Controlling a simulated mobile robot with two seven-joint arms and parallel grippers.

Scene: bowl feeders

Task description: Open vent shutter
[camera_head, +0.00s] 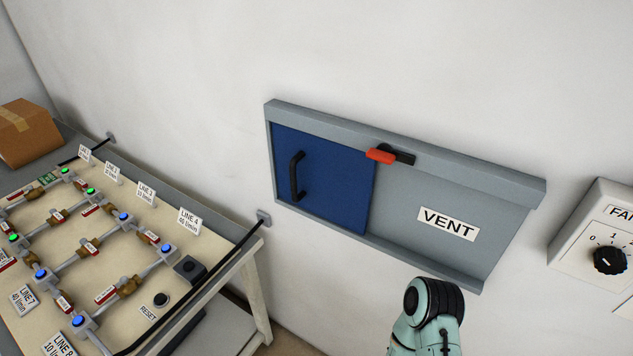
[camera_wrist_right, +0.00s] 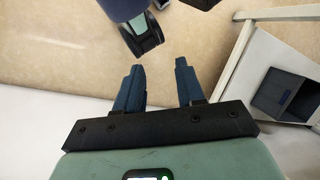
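The vent shutter (camera_head: 337,190) is a blue panel with a black upright handle (camera_head: 296,176). It sits at the left side of a grey wall frame (camera_head: 400,138) in the head view. A red-tipped latch (camera_head: 381,155) with a black body is on the frame's top rail, by the shutter's upper right corner. A VENT label (camera_head: 447,224) is on the grey right part. My right gripper (camera_wrist_right: 160,88) is open in the right wrist view, its two blue fingers apart with nothing between them. It points at the floor, away from the shutter. My left gripper is not in view.
A bench (camera_head: 212,230) with pipes, valves, buttons and line labels stands at the left, with a cardboard box (camera_head: 27,132) at its far end. A fan switch box (camera_head: 600,232) is on the wall at the right. The wall around the vent is clear.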

